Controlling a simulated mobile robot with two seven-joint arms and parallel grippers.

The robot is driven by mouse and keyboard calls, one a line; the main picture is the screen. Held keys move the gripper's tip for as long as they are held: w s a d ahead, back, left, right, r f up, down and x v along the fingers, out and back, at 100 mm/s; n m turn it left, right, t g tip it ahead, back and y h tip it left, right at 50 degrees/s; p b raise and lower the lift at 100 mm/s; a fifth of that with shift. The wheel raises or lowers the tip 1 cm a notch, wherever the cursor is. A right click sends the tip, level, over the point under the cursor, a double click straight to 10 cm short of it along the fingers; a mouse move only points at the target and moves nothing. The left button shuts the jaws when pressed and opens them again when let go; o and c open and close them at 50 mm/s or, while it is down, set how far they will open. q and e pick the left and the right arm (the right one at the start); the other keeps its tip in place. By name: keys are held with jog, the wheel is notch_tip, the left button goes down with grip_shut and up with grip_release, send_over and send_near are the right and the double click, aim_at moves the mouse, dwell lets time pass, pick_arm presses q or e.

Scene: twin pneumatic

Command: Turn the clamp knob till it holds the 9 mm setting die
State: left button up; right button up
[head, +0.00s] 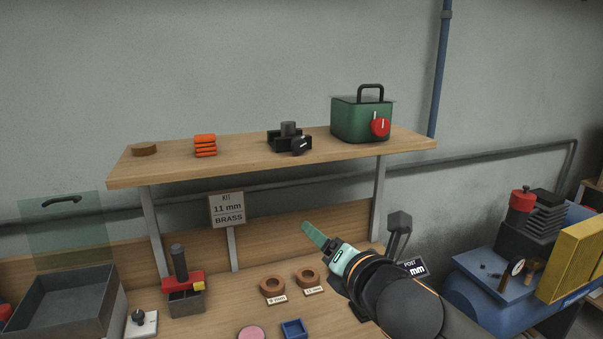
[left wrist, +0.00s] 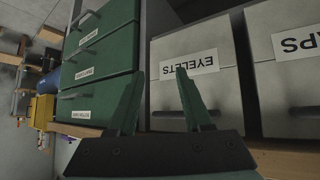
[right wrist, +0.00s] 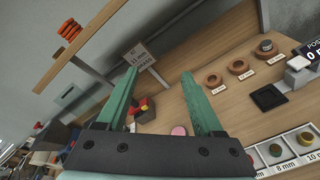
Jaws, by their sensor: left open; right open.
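Brown rings with small size labels lie on the bench: one (head: 272,287) whose label looks like 9 mm, and one (head: 308,277) labelled 11 mm. In the right wrist view three rings show, and the farthest right (right wrist: 267,47) has a grey piece in it. I cannot tell which part is the clamp knob or which ring is the setting die. My right gripper (head: 312,233) is open and empty above the bench; its fingers also show in the right wrist view (right wrist: 158,74). My left gripper (left wrist: 160,73) is open and empty before drawers, outside the head view.
The shelf (head: 240,165) carries a black device (head: 289,138) with a dial and a green box (head: 360,118) with a red knob. A sign (head: 227,209) reads 11 mm BRASS. Drawers labelled EYELETS (left wrist: 198,85) face my left gripper closely.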

aim_at(300, 148)
jog(key=w+r+n+t, duration=0.2)
jog(key=w+r+n, duration=0.1)
jog(key=r+n, duration=0.65)
jog(key=shift+m+y, duration=0.3)
jog(key=shift+m, duration=0.35)
jog(key=x, duration=0.4)
jog(key=r+p+x, duration=0.1)
jog(key=x, duration=0.3)
jog(key=r+p+x, duration=0.1)
jog(key=x, duration=0.3)
jog(key=shift+w+d, duration=0.15)
grip_shut()
